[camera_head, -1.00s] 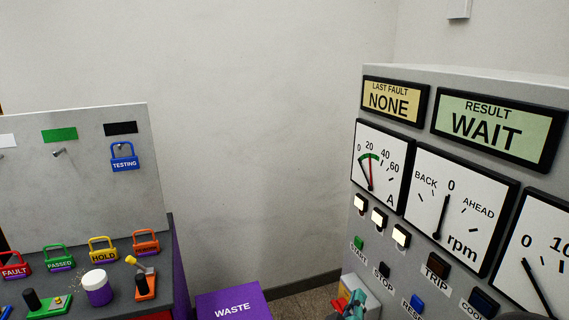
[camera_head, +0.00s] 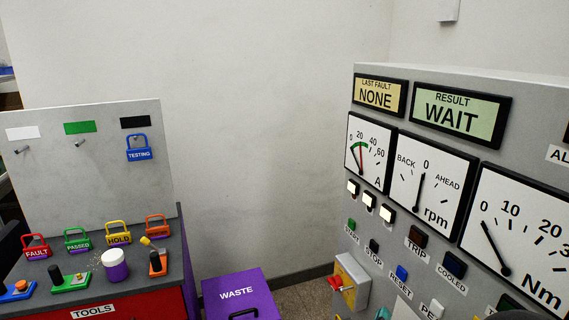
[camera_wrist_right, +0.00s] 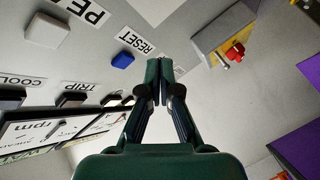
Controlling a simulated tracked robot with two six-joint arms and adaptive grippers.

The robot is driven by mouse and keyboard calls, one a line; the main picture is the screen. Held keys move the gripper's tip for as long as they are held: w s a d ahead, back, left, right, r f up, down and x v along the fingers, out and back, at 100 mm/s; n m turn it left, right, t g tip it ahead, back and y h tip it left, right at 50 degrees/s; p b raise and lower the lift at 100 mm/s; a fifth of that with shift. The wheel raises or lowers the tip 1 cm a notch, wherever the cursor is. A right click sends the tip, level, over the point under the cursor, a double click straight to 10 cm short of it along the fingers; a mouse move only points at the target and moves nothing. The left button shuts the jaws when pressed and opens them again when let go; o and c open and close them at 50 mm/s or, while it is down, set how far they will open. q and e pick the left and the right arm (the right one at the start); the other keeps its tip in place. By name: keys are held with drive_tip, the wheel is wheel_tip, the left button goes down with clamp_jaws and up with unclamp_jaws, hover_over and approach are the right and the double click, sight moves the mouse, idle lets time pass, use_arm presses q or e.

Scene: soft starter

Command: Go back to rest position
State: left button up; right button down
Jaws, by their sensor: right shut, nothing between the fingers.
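My right gripper (camera_wrist_right: 160,72) fills the middle of the right wrist view, its dark green fingers shut together with nothing between them. The fingers are in front of the grey panel of the soft starter, near the blue RESET button (camera_wrist_right: 122,60), and no contact shows. My left gripper is not in view.
A yellow box with a red switch (camera_head: 350,280) sits at the cabinet's lower left side. A purple WASTE bin (camera_head: 238,294) stands between cabinet and tool bench (camera_head: 185,265). Coloured padlocks stand on the bench; a blue TESTING padlock (camera_head: 139,152) hangs on the board.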

drive_tip(key=s+d+f+g+y, duration=0.1)
drive_tip(key=s+f+g+y, duration=0.3)
drive_tip(key=f, duration=0.8)
drive_tip(key=s+f+g+y, duration=0.2)
drive_tip(key=s+f, duration=0.3)
drive_tip(key=f, duration=0.7)
drive_tip(key=s+a+f+m+g+y, duration=0.2)
drive_tip(key=s+a, duration=0.3)
drive_tip(key=s, duration=0.3)
drive_tip(key=s+a+f+m+g+y, duration=0.3)
drive_tip(key=s+a+m+g+y, duration=0.1)
drive_tip(key=s, duration=0.4)
drive_tip(key=shift+s+a+f+g, duration=0.35)
drive_tip(key=shift+a+g, duration=0.1)
drive_tip(key=shift+g, duration=0.15)
drive_tip(key=shift+w, duration=0.1)
